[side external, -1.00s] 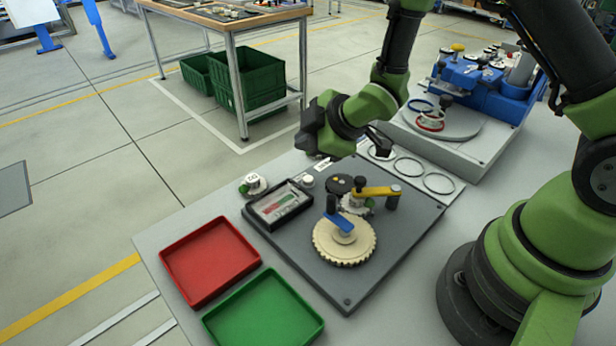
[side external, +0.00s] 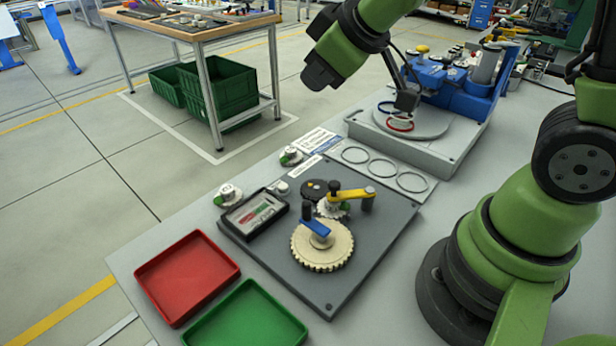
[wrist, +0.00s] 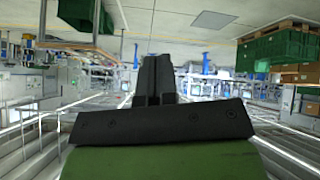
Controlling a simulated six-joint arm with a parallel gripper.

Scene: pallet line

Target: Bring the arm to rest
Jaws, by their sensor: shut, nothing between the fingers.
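My gripper (side external: 405,102) is a dark shape at the end of my green arm in the side external view.
The grey gear plate (side external: 350,270) carries a cream gear (side external: 322,250) and a yellow lever (side external: 350,194). A red tray (side external: 187,277) and a green tray (side external: 247,318) are at front left. The turntable (side external: 432,124) stands beside a blue fixture (side external: 455,95). A wooden-topped bench (side external: 200,35) stands behind.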

